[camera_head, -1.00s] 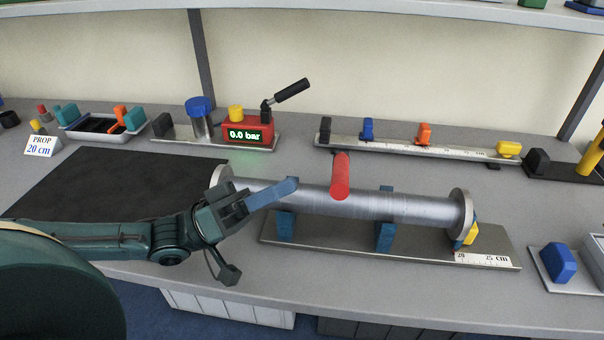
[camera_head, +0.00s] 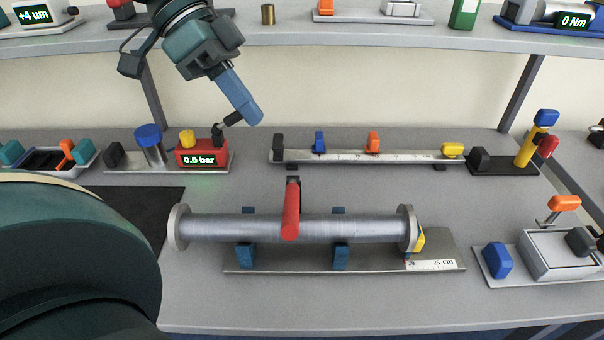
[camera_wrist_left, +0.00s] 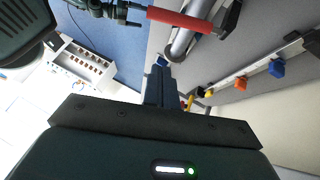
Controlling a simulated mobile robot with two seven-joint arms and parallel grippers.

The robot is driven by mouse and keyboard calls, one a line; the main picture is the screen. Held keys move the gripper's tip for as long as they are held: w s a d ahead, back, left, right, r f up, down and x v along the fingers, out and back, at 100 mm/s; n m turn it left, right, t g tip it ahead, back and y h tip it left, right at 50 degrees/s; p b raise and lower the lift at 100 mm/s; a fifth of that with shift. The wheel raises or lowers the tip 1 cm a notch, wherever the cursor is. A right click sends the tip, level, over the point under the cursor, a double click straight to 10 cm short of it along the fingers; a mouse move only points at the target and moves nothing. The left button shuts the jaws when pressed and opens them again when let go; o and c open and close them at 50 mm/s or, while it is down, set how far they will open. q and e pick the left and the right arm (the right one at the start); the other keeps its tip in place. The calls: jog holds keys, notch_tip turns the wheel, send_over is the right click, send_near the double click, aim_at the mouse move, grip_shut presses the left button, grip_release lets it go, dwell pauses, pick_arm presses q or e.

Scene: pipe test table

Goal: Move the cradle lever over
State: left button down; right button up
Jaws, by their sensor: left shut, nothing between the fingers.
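The cradle lever (camera_head: 290,208) has a red grip on a black pivot. The grip lies across the grey metal pipe (camera_head: 350,228), its free end toward the front. The pipe rests on the blue supports of the cradle (camera_head: 240,256). In the wrist view the red lever (camera_wrist_left: 180,18) shows at the top, apart from my left fingers. My left gripper (camera_head: 250,113) is shut and empty, with blue fingers, raised behind and left of the lever. Its fingers also show in the wrist view (camera_wrist_left: 160,88).
A red gauge block (camera_head: 203,155) reads 0.0 bar; its black handle (camera_head: 230,120) is close to my left fingertips. A rail (camera_head: 345,157) with coloured sliders lies behind the pipe. A shelf (camera_head: 350,35) runs above. Table in front of the pipe is clear.

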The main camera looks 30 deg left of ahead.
pick_arm(q)
send_over(284, 210)
jog(key=w, duration=0.2)
jog(key=f, duration=0.8)
jog(key=shift+s+d+f, duration=0.1)
jog(key=shift+s+f, duration=0.05)
jog(key=shift+s, duration=0.1)
jog(key=shift+s+f, duration=0.25)
jog(key=shift+f, duration=0.3)
jog(key=shift+s+f, duration=0.25)
jog(key=shift+f, duration=0.25)
jog(key=shift+s+f, duration=0.15)
jog(key=shift+f, duration=0.4)
pick_arm(e)
jog(key=shift+w+r, duration=0.1)
jog(key=shift+r, duration=0.05)
